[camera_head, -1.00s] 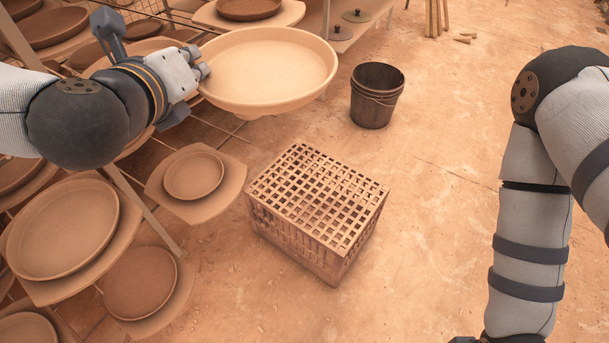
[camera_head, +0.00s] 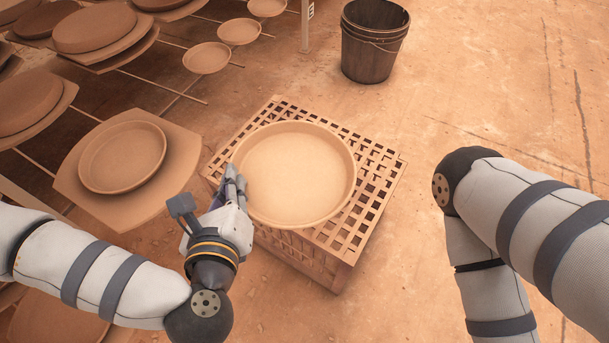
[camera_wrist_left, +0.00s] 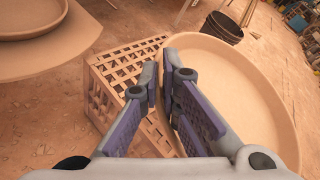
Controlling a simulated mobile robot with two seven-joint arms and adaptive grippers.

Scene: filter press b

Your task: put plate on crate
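The plate (camera_head: 296,172), round, shallow and tan with a raised rim, appears to lie level on top of the slatted crate (camera_head: 372,197). Bare lattice shows around much of the plate. My left gripper (camera_head: 236,182) is at the plate's left rim. Any contact with the rim is unclear. My right gripper is outside the frame.
A dark bucket (camera_head: 374,45) stands on the floor behind the crate. Racks with boards and several plates are on the left; one plate on a board (camera_head: 122,157) is close to my left arm.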

